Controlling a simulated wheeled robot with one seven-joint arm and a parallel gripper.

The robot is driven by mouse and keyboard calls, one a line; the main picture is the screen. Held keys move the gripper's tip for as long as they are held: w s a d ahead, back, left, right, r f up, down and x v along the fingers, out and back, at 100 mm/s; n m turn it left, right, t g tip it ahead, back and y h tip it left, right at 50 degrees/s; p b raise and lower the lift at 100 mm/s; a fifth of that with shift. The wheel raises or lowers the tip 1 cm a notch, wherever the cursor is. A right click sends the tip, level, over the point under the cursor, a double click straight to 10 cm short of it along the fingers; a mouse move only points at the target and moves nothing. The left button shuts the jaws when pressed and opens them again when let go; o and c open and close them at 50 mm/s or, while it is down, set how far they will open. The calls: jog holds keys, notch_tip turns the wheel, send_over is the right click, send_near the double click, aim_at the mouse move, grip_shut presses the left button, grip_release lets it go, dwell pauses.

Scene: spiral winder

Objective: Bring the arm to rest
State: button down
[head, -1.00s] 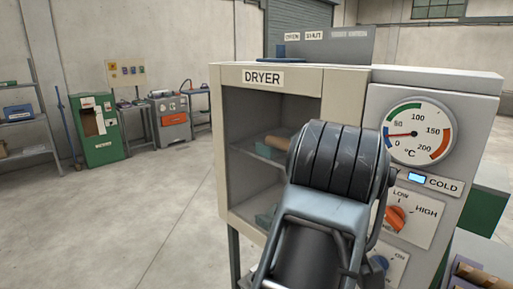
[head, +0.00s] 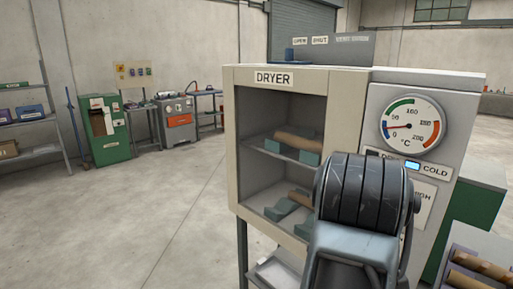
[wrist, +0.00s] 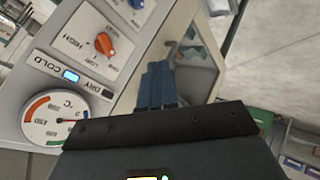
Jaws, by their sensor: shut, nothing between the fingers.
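My gripper (wrist: 159,68) shows in the wrist view as two blue-grey fingers side by side, shut with nothing between them. In the head view my arm's dark ribbed joint rises at lower right, in front of the dryer (head: 282,76), and the gripper itself is hidden. The dryer's front is open, and brown tubes (head: 298,141) lie on green cradles on its two shelves. Its temperature dial (head: 410,123) has the needle low, near the blue part. In the wrist view the panel is upside down, with an orange knob (wrist: 105,44).
A bin with brown tubes (head: 480,266) stands at lower right beside a green cabinet. A pale tray (head: 278,272) sits below the dryer. A green machine (head: 105,130), a grey machine (head: 175,121) and shelving (head: 30,120) stand along the back left. The floor at left is clear.

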jog(key=s+d+f+n+t+h, duration=0.1)
jog(key=s+d+f+n+t, duration=0.15)
jog(key=d, duration=0.35)
jog(key=s+d+f+n+t, duration=0.1)
jog(key=s+d+f+t, duration=0.1)
jog(key=d+f+t, duration=0.3)
jog(key=s+f+y+b, duration=0.15)
jog(key=s+f, duration=0.25)
jog(key=s, duration=0.4)
jog(key=s+f+y+p, duration=0.1)
jog(key=s+f+y, duration=0.25)
jog(key=s, duration=0.35)
jog(key=s+a+m, duration=0.2)
jog(key=s+m, duration=0.2)
jog(key=s, duration=0.6)
jog(key=s+a+m+g, duration=0.1)
jog(key=s+a+m, duration=0.2)
jog(key=s, duration=0.8)
jog(key=shift+a+m+b, duration=0.25)
jog(key=shift+m+b, duration=0.2)
jog(key=shift+m, duration=0.1)
jog(key=shift+r, duration=0.1)
